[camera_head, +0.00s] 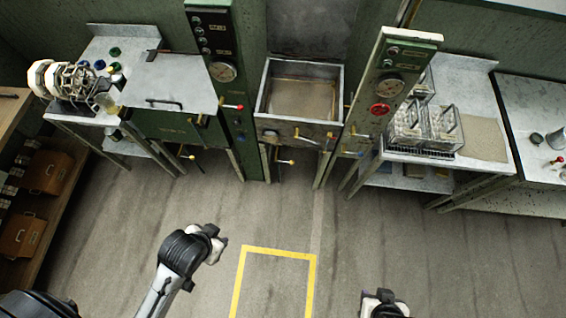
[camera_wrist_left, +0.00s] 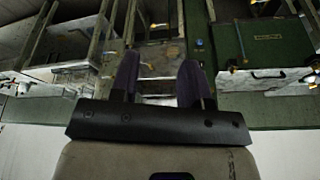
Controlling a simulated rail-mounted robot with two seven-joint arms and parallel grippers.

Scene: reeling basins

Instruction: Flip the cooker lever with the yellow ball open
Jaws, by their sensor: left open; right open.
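The green cooker (camera_head: 165,124) with a metal lid (camera_head: 165,84) stands left of centre in the head view. A lever with a yellow ball (camera_head: 190,156) sticks out low at its front; its exact position is too small to tell. A lever with a red ball (camera_head: 237,107) is higher, beside the gauge column. The cooker also shows in the left wrist view (camera_wrist_left: 246,42), upside down at the right. My left gripper (camera_wrist_left: 158,82) is open and empty, apart from the cooker and levers. My right gripper (camera_head: 384,299) is at the bottom edge, away from the levers; its fingers barely show.
A second column has a red valve wheel (camera_head: 380,110). Side tables hold glassware and wire baskets (camera_head: 441,122). The floor (camera_head: 290,212) in front is clear.

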